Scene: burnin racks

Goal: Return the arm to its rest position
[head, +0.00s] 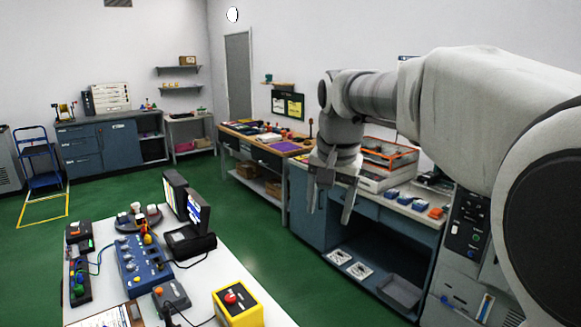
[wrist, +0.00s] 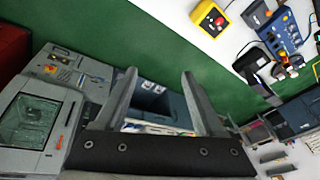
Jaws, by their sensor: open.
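My gripper (head: 331,203) hangs from my bent arm on the right side of the head view. Its two fingers point down and stand apart, with nothing between them. In the head view it shows in front of the blue workbench and is apart from the white table. In the wrist view my gripper (wrist: 157,88) is also open and empty, with both fingers spread.
A white table (head: 205,288) at the lower left holds a yellow box with a red button (head: 237,303), a blue control box (head: 143,262) and small monitors. A blue workbench (head: 375,222) stands at right. A grey machine (wrist: 42,115) shows in the wrist view. Green floor (head: 262,250) lies clear between.

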